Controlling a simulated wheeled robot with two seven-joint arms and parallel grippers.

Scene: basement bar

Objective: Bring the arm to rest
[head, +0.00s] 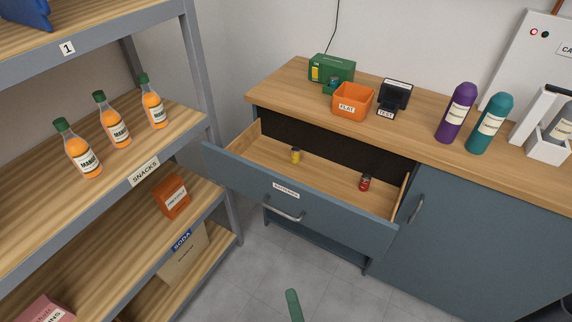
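No fingertips of my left gripper show in the head view. My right gripper cannot be clearly made out. A dark shape cut off at the lower right edge may be part of my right arm, but I cannot tell. A green rounded rod (294,304) comes in at the bottom edge, with its lower part out of frame. I cannot tell what it belongs to. The blue-grey drawer (328,215) of the counter stands open. A yellow can-like item (295,156) and a red one (365,183) stand in it, apart.
A shelf rack (200,95) with several orange bottles fills the left. The wooden counter top (425,138) carries an orange bin (352,101), a green box (331,68), a black tester (394,94), a purple bottle (457,112) and a teal bottle (490,123). The drawer juts over the grey floor.

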